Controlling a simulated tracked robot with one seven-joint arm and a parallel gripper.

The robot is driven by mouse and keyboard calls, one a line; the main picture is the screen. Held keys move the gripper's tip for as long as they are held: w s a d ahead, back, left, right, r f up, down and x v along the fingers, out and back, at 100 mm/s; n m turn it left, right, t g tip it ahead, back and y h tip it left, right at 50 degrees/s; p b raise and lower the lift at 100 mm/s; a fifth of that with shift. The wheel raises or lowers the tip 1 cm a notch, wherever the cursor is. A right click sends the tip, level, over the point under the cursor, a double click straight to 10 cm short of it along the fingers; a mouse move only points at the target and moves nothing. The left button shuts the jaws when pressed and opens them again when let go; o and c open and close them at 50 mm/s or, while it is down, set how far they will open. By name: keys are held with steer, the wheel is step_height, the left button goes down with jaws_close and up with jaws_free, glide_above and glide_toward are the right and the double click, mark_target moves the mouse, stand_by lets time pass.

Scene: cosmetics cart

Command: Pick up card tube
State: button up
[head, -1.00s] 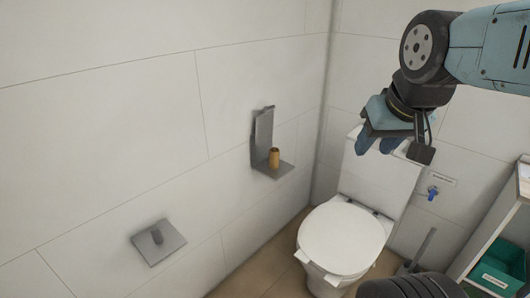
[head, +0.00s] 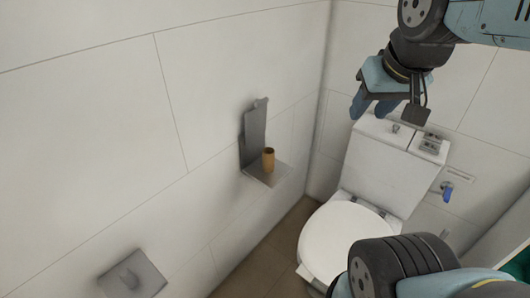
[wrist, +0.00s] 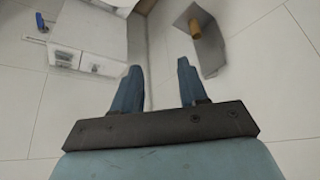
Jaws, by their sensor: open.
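The card tube (head: 268,158) is a small brown cylinder. It stands upright on the small grey wall shelf (head: 268,177), left of the toilet. In the wrist view the tube (wrist: 195,28) shows at the upper right, beyond the fingers, on the shelf (wrist: 211,58). My gripper (head: 368,108) is to the right of the tube and higher in the head view, above the toilet side. In the wrist view my gripper (wrist: 158,82) has its two blue fingers apart with nothing between them. The gripper is clear of the tube and shelf.
The white toilet (head: 345,238) with its cistern (head: 372,170) stands in the corner. A grey wall holder (head: 134,277) is at the lower left. A blue valve (head: 447,190) is on the wall at right. White tiled walls close in the corner.

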steer(key=shift+o, duration=1.3)
steer(key=shift+w, duration=0.15)
steer(key=o, duration=0.4)
steer(key=w+a+f+m+g+y, duration=0.3)
steer(key=w+f, duration=0.3)
steer(key=w, duration=0.3)
steer(key=shift+a+f+m+y, duration=0.15)
steer(key=shift+a+m+y, duration=0.3)
steer(key=shift+m, duration=0.45)
steer(key=w+a+f+m+g+y, duration=0.1)
steer(key=w+a+f+m+y, duration=0.15)
steer(key=w+f+m, duration=0.45)
steer(key=m+t+y, duration=0.3)
steer(key=m+y, duration=0.2)
steer(key=m, duration=0.6)
glide_toward(272, 152)
steer(key=a, duration=0.4)
steer(key=shift+s+f+x, duration=0.15)
steer(key=shift+x, duration=1.25)
steer(key=shift+s+f+x, duration=0.15)
steer(key=shift+x, duration=1.25)
